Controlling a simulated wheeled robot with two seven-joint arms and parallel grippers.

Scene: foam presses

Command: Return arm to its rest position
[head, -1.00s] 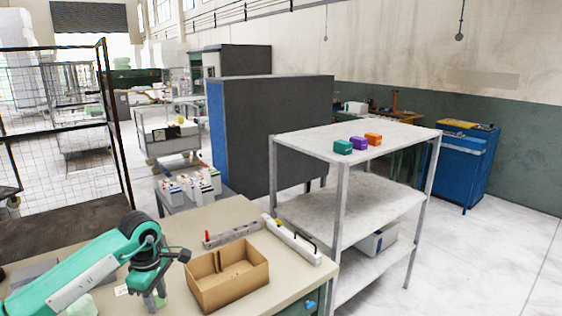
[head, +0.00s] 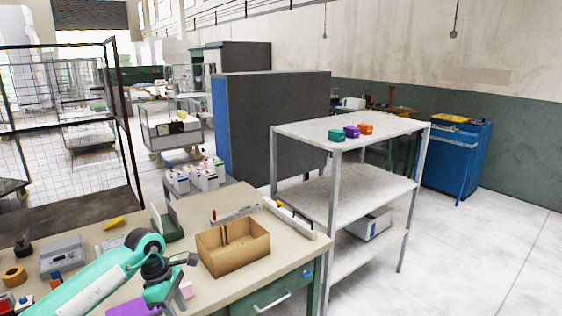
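My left arm, teal and black, comes in from the lower left over the beige workbench (head: 222,285). My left gripper (head: 163,294) points down near the front of the bench, to the left of an open cardboard box (head: 233,260). Its fingertips are not clear, so I cannot tell whether it is open or holds anything. A small pink block (head: 186,290) and a purple item (head: 134,307) show close beside it. My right gripper is not in view.
A white shelf rack (head: 345,190) with green, purple and orange blocks on top stands to the right of the bench. A grey device (head: 62,257), a tape roll (head: 14,275) and a yellow item (head: 114,222) lie at the left. Open floor is at the right.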

